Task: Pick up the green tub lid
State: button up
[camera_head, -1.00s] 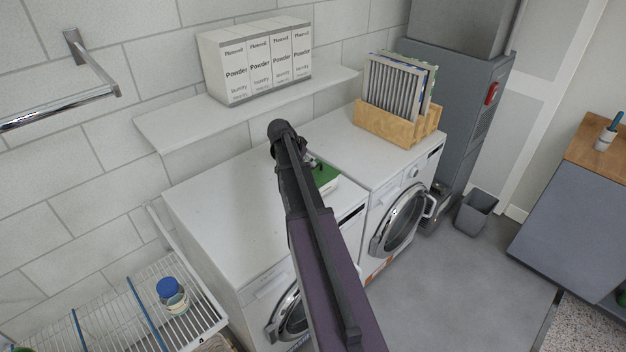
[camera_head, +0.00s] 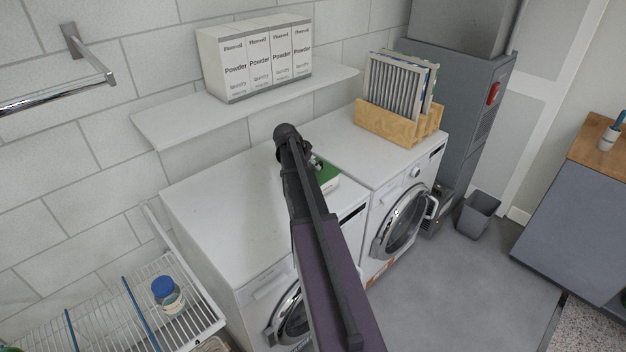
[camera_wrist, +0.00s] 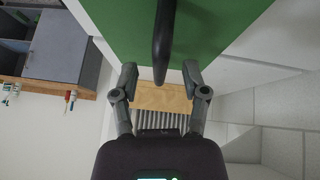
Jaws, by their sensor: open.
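The green tub lid (camera_head: 328,174) lies on a low white tub on top of the left washing machine (camera_head: 225,215); my arm hides its left part. It fills the upper middle of the wrist view as a flat green surface (camera_wrist: 215,25), with a dark upright bar-like handle (camera_wrist: 162,40) across it. My gripper (camera_wrist: 160,74) is open, with one finger on each side of the handle's lower end. I see a gap between each finger and the handle. In the head view the gripper is mostly hidden by my arm.
A wooden rack (camera_head: 388,126) of pleated filters stands on the right machine, behind the lid. A wall shelf (camera_head: 185,117) with powder boxes (camera_head: 258,58) runs above. A wire rack (camera_head: 110,305) holds a blue-capped jar (camera_head: 168,297). The left machine's top is clear at left.

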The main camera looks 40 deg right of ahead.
jog(key=shift+d+f+b, duration=0.3)
jog(key=shift+f, duration=0.25)
jog(key=shift+c, duration=0.3)
grip_shut()
